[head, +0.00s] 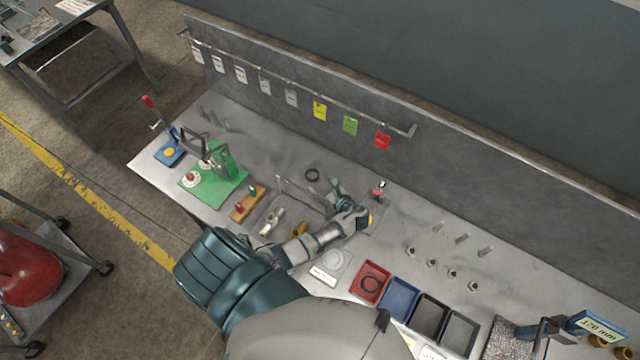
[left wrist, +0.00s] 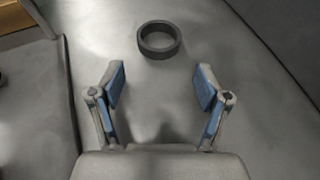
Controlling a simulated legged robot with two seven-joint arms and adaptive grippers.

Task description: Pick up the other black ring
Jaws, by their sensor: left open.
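A black ring (head: 312,175) lies flat on the grey bench, with bare metal around it. In the left wrist view the ring (left wrist: 160,40) lies ahead of the fingertips, centred between them and apart from both. My left gripper (head: 335,188) is just to the right of this ring in the head view. Its blue-padded fingers (left wrist: 160,84) are spread, with nothing between them. Another black ring (head: 371,285) lies in the red tray (head: 385,273) at the front of the bench. My right gripper is not in view.
Blue (head: 399,299) and dark trays stand right of the red one. A green fixture (head: 222,188) and a wooden block (head: 246,206) stand to the left. Several metal pegs (head: 432,262) stand to the right. A back panel (head: 260,62) with hanging tags borders the bench.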

